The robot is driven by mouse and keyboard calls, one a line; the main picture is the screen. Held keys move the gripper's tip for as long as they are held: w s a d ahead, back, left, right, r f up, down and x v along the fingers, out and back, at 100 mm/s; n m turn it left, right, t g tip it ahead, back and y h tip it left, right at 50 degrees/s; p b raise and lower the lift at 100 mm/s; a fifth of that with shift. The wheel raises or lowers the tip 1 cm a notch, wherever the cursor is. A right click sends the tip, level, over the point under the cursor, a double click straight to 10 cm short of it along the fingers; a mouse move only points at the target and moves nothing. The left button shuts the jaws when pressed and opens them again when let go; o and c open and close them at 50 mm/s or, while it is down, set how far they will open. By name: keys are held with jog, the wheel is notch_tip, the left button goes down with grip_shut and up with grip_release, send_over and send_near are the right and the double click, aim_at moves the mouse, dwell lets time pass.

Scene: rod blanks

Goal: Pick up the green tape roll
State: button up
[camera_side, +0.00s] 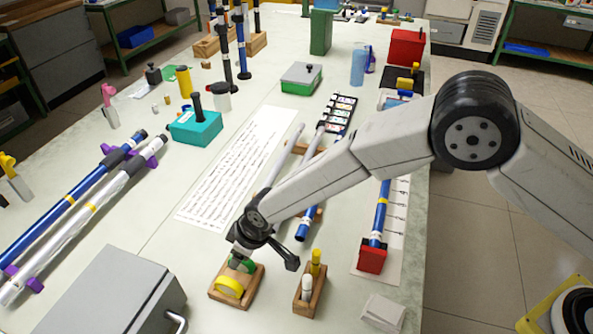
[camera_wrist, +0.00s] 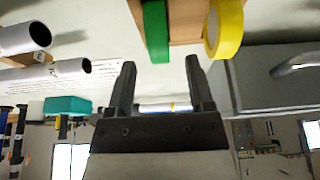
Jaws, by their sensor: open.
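The green tape roll (camera_side: 247,267) stands on edge in a wooden holder (camera_side: 216,294) near the table's front, partly hidden by my gripper (camera_side: 242,256). A yellow tape roll (camera_side: 229,287) stands beside it in the same holder. In the wrist view, my gripper (camera_wrist: 160,63) is open and empty. The green tape roll (camera_wrist: 156,30) lies ahead of the gap between the two fingertips, its near edge about level with them in the picture. The yellow tape roll (camera_wrist: 223,28) is to the right, outside the right finger. I cannot tell whether the fingers touch the green roll.
A small wooden block (camera_side: 308,297) with a white and a yellow marker stands right of the holder. A grey box (camera_side: 118,295) with a handle stands to the left. Rods on supports (camera_side: 318,178) lie behind. A printed sheet (camera_side: 232,170) lies flat on the table.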

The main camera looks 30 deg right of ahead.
jog(key=shift+x, duration=1.3)
grip_shut()
